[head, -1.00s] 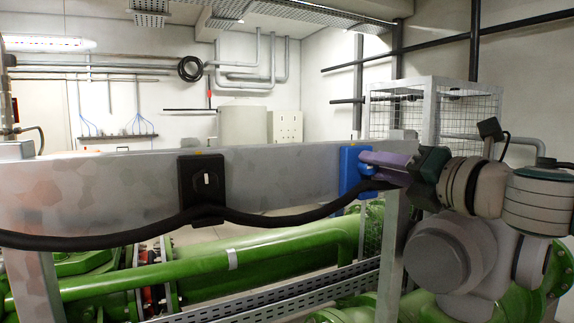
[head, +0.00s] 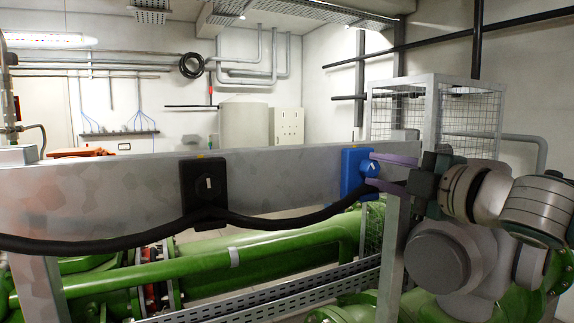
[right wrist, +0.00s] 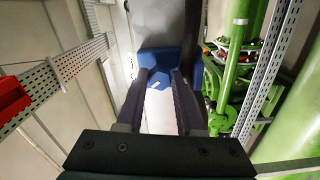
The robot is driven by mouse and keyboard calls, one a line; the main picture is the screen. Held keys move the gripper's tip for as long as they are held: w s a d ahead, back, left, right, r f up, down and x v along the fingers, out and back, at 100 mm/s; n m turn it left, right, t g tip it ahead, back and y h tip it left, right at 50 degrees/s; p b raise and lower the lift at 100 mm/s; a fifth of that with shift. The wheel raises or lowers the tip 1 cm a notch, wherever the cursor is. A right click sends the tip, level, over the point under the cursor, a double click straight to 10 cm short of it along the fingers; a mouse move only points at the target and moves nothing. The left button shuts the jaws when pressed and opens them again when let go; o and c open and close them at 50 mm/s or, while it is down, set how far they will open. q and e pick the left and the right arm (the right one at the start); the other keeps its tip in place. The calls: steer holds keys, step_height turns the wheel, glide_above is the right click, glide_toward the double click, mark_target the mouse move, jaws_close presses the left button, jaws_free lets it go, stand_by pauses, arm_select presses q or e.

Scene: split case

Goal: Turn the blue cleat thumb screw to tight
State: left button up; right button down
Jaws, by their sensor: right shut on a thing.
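The blue cleat (head: 351,182) is fixed on the grey metal beam, right of centre in the head view, with the black cable running at its lower part. Its round blue thumb screw (head: 370,168) faces out; a small pale mark shows on it, its angle hard to read. My right gripper (head: 373,170) reaches in from the right, its purple fingers shut on the screw, one above and one below. In the right wrist view the blue cleat (right wrist: 175,57) lies beyond the fingers, with the screw (right wrist: 158,80) between their tips. My left gripper is not in view.
A black cleat (head: 203,192) with a pale-marked knob holds the cable (head: 110,240) further left on the beam (head: 90,190). Green pipes (head: 290,236) run below. A mesh cage (head: 470,108) stands behind my right arm. An orange-red thing (head: 82,152) shows above the beam at left.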

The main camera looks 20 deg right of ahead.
steer(key=m+p, duration=0.1)
steer(key=m, duration=0.3)
steer(key=shift+m, duration=1.4)
steer(key=c, duration=0.5)
jaws_free()
steer(key=shift+c, duration=0.2)
steer(key=shift+f, duration=0.1)
